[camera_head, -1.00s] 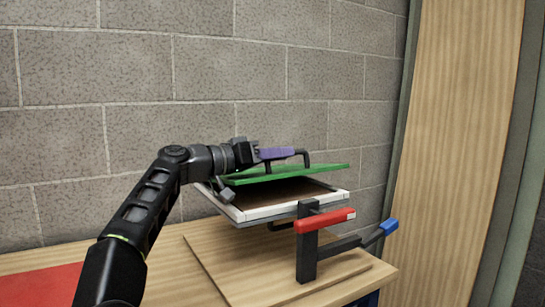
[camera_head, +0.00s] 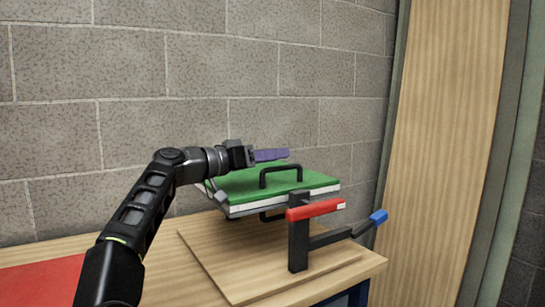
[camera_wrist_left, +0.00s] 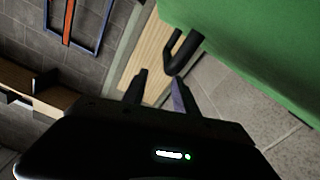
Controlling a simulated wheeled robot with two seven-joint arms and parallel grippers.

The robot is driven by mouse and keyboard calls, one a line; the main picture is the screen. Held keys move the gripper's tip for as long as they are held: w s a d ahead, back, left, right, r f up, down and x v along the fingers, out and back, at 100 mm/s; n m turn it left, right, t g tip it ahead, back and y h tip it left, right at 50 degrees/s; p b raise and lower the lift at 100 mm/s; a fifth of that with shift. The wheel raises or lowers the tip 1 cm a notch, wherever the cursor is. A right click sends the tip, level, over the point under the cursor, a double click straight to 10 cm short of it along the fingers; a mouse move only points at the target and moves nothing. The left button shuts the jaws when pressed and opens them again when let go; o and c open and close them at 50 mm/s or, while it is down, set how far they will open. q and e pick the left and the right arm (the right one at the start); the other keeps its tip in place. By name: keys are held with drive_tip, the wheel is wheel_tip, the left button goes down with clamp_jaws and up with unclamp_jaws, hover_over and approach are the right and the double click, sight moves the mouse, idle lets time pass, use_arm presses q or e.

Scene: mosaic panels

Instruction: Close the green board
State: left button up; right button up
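The green board (camera_head: 240,182) lies flat on the white-edged frame (camera_head: 250,209), and no gap shows between them along the front. Its black handle (camera_head: 281,170) stands up from the top. My left gripper (camera_head: 286,154), with a purple finger, is just above and behind the board, apart from the handle in the head view. In the left wrist view its fingers (camera_wrist_left: 158,76) are spread with nothing between them. The handle (camera_wrist_left: 183,52) and the green board (camera_wrist_left: 255,40) show beyond the fingertips. My right gripper is not in view.
A clamp with a red lever (camera_head: 315,209) and a blue-tipped lever (camera_head: 378,217) stands at the front right of the board. A wooden base (camera_head: 220,262) lies on the table, with a red area (camera_head: 40,283) at left. A brick wall (camera_head: 130,110) is close behind.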

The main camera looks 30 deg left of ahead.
use_arm(q)
drive_tip(key=shift+s+a+f, duration=0.15)
drive_tip(key=shift+s+a, duration=0.05)
drive_tip(key=shift+s, duration=0.1)
drive_tip(key=b+v, duration=0.1)
drive_tip(key=v, duration=0.6)
drive_tip(key=shift+b, duration=0.4)
